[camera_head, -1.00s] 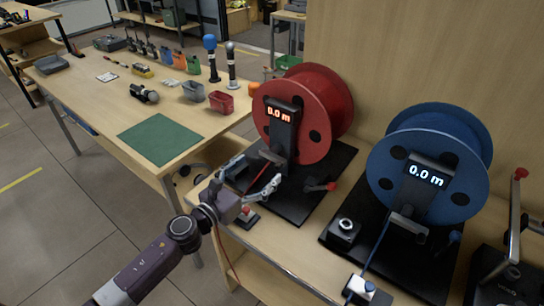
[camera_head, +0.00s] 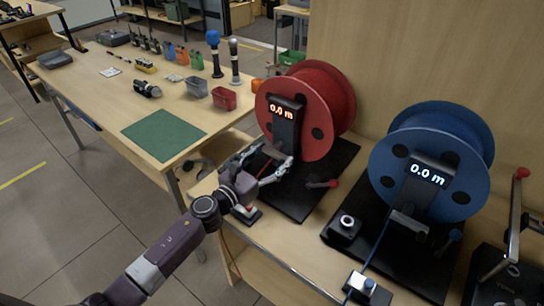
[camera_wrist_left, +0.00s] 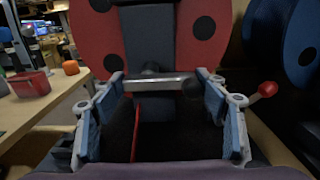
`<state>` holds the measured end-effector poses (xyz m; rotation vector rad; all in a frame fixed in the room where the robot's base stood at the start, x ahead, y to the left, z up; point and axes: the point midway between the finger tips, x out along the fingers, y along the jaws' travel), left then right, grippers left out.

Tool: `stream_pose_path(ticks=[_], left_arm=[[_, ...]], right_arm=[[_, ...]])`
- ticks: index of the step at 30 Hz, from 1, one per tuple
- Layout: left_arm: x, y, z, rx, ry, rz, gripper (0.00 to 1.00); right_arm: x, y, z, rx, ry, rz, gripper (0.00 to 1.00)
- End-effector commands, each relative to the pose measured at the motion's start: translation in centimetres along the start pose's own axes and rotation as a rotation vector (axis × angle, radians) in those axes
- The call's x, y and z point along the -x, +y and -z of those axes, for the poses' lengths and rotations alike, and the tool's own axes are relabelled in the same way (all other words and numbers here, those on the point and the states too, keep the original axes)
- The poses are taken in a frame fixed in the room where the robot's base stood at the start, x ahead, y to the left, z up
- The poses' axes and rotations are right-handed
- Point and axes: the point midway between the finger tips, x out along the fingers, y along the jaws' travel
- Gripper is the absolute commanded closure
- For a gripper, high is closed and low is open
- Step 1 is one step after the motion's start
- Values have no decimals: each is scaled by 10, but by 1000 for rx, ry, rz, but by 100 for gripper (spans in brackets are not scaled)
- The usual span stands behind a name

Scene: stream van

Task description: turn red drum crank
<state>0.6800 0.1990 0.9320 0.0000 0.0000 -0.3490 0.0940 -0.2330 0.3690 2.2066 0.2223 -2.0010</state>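The red drum (camera_head: 325,90) stands upright on a black base, its display reading 0.0 m; its lower face also shows in the left wrist view (camera_wrist_left: 98,35). A short dark lever with a red knob (camera_head: 333,183) sticks out low at its right; the knob shows at the right in the wrist view (camera_wrist_left: 267,89). A grey horizontal bar (camera_wrist_left: 160,83) with a dark round end crosses below the drum's centre column. I cannot tell which part is the crank. My left gripper (camera_head: 276,153) is open in front of the drum, its fingers (camera_wrist_left: 160,90) apart, left of the red knob.
A metal arm with a red knob (camera_head: 520,174) rises at the far right. A table with bins and a green mat (camera_head: 163,137) is at the left.

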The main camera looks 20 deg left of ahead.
Motion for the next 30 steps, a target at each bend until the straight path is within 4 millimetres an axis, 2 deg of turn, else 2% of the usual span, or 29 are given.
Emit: stream_pose_path(ticks=[1,4,5,16,30], left_arm=[[0,0,0,0,0,-1,46],[0,0,0,0,0,-1,57],[0,0,0,0,0,-1,57],[0,1,-2,80,0,-1,58],[0,3,-7,473,0,-1,58]], right_arm=[[0,1,-2,1,-2,-1,67],[0,2,-3,1,-5,-3,67],[0,3,-4,1,-5,-3,67],[2,3,-5,2,-8,-3,67],[9,3,-4,1,-8,-3,67]])
